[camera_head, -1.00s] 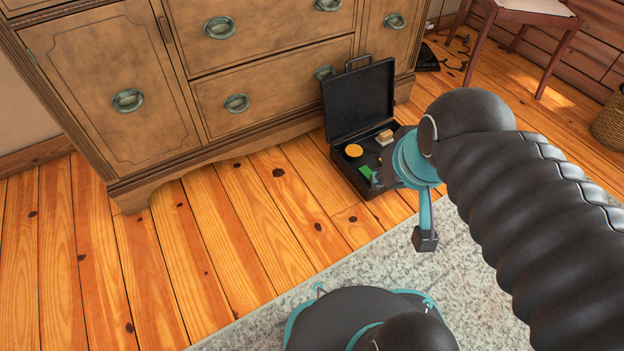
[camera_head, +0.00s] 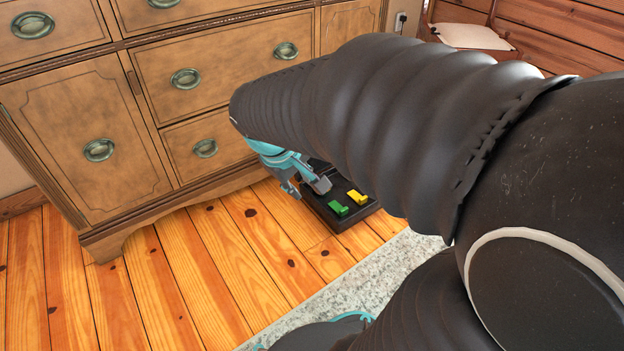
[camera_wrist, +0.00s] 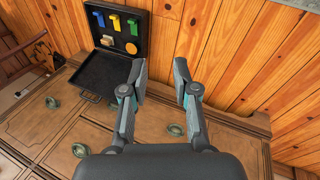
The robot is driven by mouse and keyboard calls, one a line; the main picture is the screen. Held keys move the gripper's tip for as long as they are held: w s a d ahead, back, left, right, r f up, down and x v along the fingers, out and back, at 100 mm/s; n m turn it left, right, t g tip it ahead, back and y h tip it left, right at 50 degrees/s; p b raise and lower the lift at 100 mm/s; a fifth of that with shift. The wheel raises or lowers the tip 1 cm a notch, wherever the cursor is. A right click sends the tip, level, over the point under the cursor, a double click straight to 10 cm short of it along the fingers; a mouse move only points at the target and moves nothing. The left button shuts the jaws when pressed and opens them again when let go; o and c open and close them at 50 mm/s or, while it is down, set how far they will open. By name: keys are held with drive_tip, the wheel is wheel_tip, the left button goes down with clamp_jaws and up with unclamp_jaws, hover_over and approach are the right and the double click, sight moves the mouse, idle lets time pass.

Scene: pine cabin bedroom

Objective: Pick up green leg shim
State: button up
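The green leg shim (camera_head: 339,209) lies in the tray part of an open black case (camera_head: 357,220). In the head view my gripper (camera_head: 312,187) shows partly at the left of the case, apart from the green shim as far as the wrist view shows. My arm hides the case lid there.
A tan block (camera_wrist: 107,41) and an orange disc (camera_wrist: 131,47) also lie in the case. A wooden dresser (camera_head: 75,120) stands close behind the case. Bare plank floor (camera_head: 190,270) lies to the left, a grey rug (camera_head: 375,275) in front.

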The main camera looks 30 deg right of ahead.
drive_tip(key=w+d+f+n+g+h+p, duration=0.1)
drive_tip(key=w+d+f+n+g+h, duration=0.2)
drive_tip(key=w+d+f, duration=0.5)
drive_tip(key=n+t+h+p, duration=0.2)
drive_tip(key=n+h, duration=0.4)
drive_tip(key=n, duration=0.7)
hover_over(343, 210)
drive_tip(key=a, duration=1.2)
wheel_tip(343, 210, down, 33)
drive_tip(key=x, duration=0.9)
drive_tip(key=b+x, duration=0.1)
drive_tip(key=x, duration=0.4)
drive_tip(key=shift+s+r, duration=0.15)
drive_tip(key=shift+s, duration=0.15)
clamp_jaws()
